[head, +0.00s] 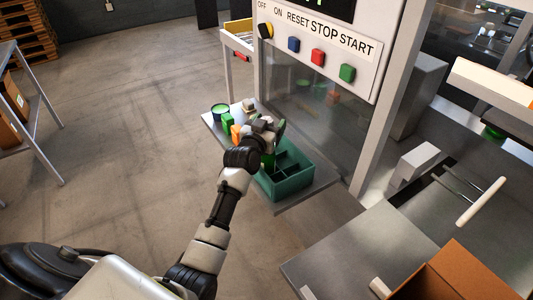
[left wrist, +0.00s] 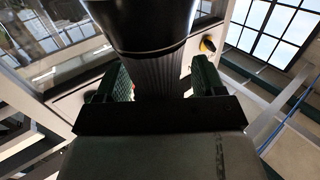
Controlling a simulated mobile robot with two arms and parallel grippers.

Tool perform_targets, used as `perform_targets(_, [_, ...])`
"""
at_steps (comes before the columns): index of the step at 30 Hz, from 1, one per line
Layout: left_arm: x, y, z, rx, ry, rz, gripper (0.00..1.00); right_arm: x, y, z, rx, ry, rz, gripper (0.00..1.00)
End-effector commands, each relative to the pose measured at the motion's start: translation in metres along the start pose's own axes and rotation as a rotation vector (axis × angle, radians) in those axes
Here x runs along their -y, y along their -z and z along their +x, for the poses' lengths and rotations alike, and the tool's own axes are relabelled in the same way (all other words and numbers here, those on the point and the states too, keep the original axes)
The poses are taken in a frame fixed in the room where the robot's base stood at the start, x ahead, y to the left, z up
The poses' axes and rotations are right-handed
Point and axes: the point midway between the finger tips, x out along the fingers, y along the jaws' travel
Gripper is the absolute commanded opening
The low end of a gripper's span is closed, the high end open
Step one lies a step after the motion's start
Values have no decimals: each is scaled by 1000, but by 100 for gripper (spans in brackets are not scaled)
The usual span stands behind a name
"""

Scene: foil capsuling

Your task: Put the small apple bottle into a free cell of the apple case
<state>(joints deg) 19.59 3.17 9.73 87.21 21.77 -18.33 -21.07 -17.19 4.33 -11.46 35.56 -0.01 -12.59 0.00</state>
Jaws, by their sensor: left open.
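The green case (head: 300,183) with dividers sits on a small grey shelf below the control panel, and some of its cells look empty. My left gripper (head: 272,127) is above the back left part of the case. In the left wrist view its green-padded fingers (left wrist: 155,85) stand open on either side of a dark, bottle-like thing (left wrist: 158,68) with a ribbed narrow part. A green thing (head: 268,160) shows below the gripper at the case; I cannot tell whether it is the small apple bottle. My right gripper is not in view.
A green round container (head: 220,111), a green block (head: 228,121) and an orange block (head: 236,132) stand left of my gripper on the shelf. The panel (head: 318,45) with knob and buttons rises behind. A cardboard box (head: 465,275) is at lower right.

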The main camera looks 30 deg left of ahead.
Motion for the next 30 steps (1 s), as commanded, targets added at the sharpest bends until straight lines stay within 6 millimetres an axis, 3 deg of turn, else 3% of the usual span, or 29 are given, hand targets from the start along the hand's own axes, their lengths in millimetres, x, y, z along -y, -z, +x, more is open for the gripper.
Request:
perform_targets(4, [0,0,0,0,0,0,66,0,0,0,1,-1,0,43])
perform_targets(17, [0,0,-1,0,0,0,0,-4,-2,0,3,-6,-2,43])
perform_targets(30, [0,9,0,-8,0,-1,0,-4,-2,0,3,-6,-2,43])
